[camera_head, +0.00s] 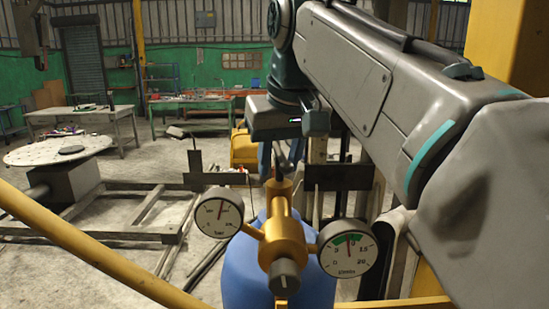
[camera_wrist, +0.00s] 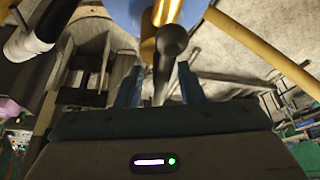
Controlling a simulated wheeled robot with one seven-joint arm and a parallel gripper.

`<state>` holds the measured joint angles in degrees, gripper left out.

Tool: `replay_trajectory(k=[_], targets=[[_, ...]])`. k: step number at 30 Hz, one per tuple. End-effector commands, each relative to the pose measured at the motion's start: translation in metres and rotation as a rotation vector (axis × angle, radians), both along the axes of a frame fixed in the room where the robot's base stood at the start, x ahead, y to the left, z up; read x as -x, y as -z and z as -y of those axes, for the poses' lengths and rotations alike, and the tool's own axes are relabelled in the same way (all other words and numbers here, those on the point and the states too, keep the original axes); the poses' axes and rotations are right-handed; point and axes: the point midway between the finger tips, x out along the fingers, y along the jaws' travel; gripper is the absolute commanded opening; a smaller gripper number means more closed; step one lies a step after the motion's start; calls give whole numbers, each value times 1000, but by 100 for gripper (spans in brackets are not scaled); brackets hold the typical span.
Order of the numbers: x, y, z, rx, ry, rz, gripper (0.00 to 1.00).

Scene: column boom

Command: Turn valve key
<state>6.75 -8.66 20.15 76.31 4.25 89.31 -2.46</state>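A blue cylinder (camera_head: 250,285) carries a brass valve body (camera_head: 286,240) with a grey knob (camera_head: 285,275) facing me. A dark upright stem, which looks like the valve key (camera_head: 279,166), rises from the top of the brass. My gripper (camera_head: 281,158) hangs over it, its blue fingers partly hidden. In the wrist view the two blue fingers of my gripper (camera_wrist: 160,78) stand apart. A dark rounded part (camera_wrist: 172,42) with a thin piece below it lies between and beyond them, in front of the brass (camera_wrist: 160,12). I cannot see any contact with the fingers.
A left gauge (camera_head: 219,212) and a right gauge (camera_head: 347,248) with a green band flank the valve. A yellow rail (camera_head: 90,247) crosses the left foreground. Dark plates (camera_head: 338,177) stand behind. A round white table (camera_head: 57,150) and workbenches (camera_head: 85,115) are farther off.

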Motion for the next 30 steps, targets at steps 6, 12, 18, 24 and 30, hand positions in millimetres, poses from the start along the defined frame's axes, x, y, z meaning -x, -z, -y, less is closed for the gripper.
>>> replay_trajectory(k=[6, 12, 18, 24, 30], targets=[[0, 0, 0, 0, 0, 0, 0], [0, 0, 0, 0, 0, 0, 0], [0, 0, 0, 0, 0, 0, 0], [0, -1, 0, 0, 0, 0, 0], [0, -1, 0, 0, 0, 0, 0]])
